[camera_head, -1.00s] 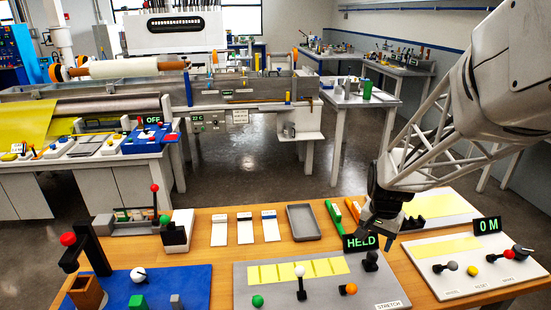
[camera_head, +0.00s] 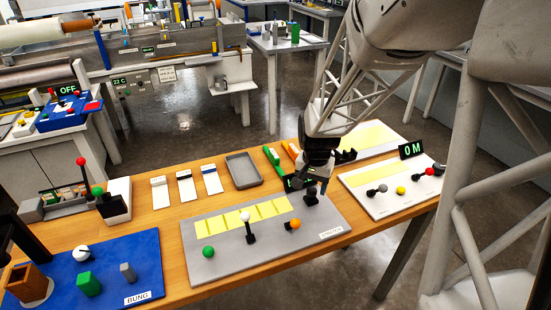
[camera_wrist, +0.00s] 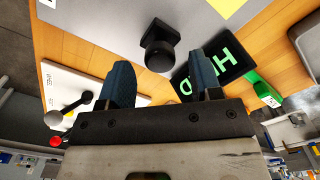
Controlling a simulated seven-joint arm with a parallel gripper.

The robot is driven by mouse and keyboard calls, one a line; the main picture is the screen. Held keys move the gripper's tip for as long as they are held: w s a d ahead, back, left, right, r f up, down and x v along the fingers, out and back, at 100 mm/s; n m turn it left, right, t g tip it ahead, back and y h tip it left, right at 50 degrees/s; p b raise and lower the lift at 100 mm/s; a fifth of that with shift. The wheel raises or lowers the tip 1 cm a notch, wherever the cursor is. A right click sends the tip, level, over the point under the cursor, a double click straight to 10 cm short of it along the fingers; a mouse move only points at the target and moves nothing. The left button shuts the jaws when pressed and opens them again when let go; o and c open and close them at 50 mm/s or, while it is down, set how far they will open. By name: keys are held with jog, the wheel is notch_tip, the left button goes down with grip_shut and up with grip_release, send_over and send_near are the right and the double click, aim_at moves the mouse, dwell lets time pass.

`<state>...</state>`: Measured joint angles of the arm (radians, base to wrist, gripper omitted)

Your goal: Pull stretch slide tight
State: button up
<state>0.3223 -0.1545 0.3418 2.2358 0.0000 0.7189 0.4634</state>
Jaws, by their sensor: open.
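The grey STRETCH panel (camera_head: 200,265) lies on the wooden table. It carries a yellow strip (camera_head: 238,217), a green knob (camera_head: 208,252), a white-topped lever (camera_head: 245,217) and an orange knob (camera_head: 295,224). A black knob (camera_head: 311,195) stands at its upper right; it also shows in the wrist view (camera_wrist: 160,46). The task's slide is not labelled separately. My gripper (camera_head: 314,182) is open and empty just above and behind the black knob. In the wrist view the knob lies beyond and between the blue fingertips, apart from them. The HELD display (camera_wrist: 222,68) is partly behind one finger.
A white panel (camera_head: 372,206) with knobs and a 0 M display (camera_head: 411,150) stands right. The blue BUNG panel (camera_head: 110,282) lies left. A grey tray (camera_head: 243,170), a green item (camera_head: 272,158) and an orange item (camera_head: 290,149) sit behind the STRETCH panel.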

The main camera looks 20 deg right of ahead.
aim_at(312, 189)
jog(key=shift+f, duration=1.95)
jog(key=c, duration=0.9)
jog(key=shift+s, duration=3.5)
jog(key=o, duration=0.9)
notch_tip(312, 189, up, 8)
